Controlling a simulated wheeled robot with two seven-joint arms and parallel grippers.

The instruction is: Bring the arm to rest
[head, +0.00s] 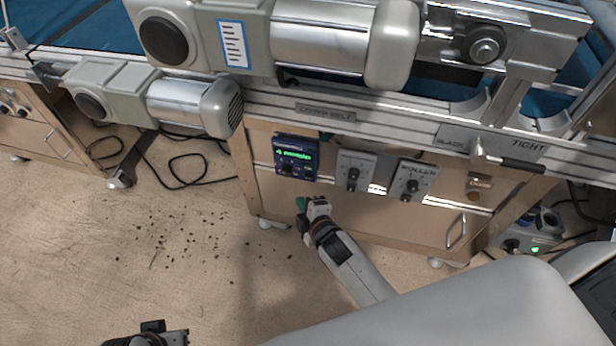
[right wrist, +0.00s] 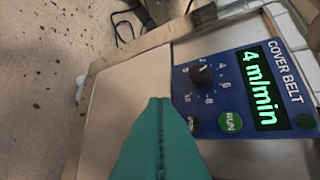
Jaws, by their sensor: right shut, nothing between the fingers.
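My right gripper (head: 300,204) is in front of the seeder's wooden cabinet, just below the blue control box (head: 296,157). In the right wrist view its teal fingers (right wrist: 160,135) are closed together with nothing between them. The control box (right wrist: 246,92) reads "COVER BELT" and "4 m/min" in green there, with a black knob (right wrist: 201,75) and a green RUN button (right wrist: 230,122). The fingers appear apart from the box. My left gripper (head: 160,334) shows only in part at the bottom edge of the head view, and its fingertips cannot be made out.
Two grey dial boxes, one (head: 354,171) beside the other (head: 412,180), sit right of the blue box. Grey motors (head: 330,36) and a metal rail (head: 330,108) overhang the cabinet. A cabinet handle (head: 456,231) sticks out. Cables (head: 190,172) and dark crumbs lie on the floor at left.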

